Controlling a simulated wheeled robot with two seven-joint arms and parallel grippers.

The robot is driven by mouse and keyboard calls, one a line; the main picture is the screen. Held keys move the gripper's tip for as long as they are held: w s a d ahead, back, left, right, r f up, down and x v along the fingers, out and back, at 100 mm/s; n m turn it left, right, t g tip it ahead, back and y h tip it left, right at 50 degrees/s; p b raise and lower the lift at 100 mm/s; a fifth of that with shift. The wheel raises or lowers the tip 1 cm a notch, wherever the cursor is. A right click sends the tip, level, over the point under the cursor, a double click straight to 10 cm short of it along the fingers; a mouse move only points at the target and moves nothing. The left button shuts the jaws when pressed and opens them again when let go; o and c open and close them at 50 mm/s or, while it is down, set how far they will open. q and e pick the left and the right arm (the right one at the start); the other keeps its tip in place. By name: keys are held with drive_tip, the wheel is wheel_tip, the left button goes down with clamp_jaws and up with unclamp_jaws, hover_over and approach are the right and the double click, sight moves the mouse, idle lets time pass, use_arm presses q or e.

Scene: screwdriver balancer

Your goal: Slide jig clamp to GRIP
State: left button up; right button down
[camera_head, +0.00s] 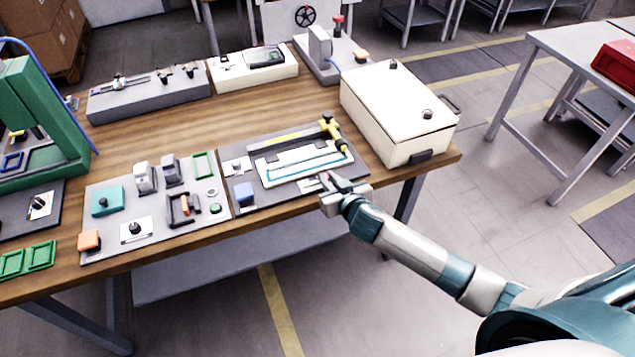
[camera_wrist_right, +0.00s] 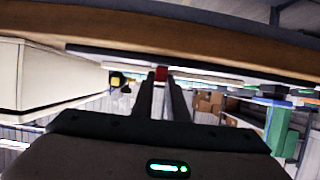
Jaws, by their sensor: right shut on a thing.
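The jig (camera_head: 262,180) is a dark grey board near the table's front right, with a white tray outlined in teal. A yellow and black tool (camera_head: 330,134) lies at its back and right. My right gripper (camera_head: 331,184) is at the board's front right corner. In the right wrist view its two fingers (camera_wrist_right: 161,78) are close together on a small red piece (camera_wrist_right: 161,73), which seems to be the clamp's handle. The gripper hides most of the clamp and its marks, so its position cannot be read. My left gripper is not in view.
A cream box (camera_head: 385,107) with a lid stands just right of the jig. Another grey board (camera_head: 160,235) with small fixtures lies to the left. A blue block (camera_head: 244,192) sits on the jig's front left. The table's front edge (camera_head: 290,207) is close to my right gripper.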

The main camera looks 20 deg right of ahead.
drive_tip(key=shift+w+d, duration=0.1)
drive_tip(key=shift+d, duration=0.1)
drive_tip(key=c, duration=1.7)
unclamp_jaws()
drive_tip(key=shift+d, duration=0.1)
drive_tip(key=shift+s+r, duration=0.1)
drive_tip(key=shift+s, duration=0.4)
drive_tip(key=b+v, duration=0.3)
drive_tip(key=v, duration=1.3)
drive_tip(key=shift+s+d+r+b, duration=0.1)
drive_tip(key=shift+s+r+b, duration=0.15)
drive_tip(key=shift+b, duration=0.1)
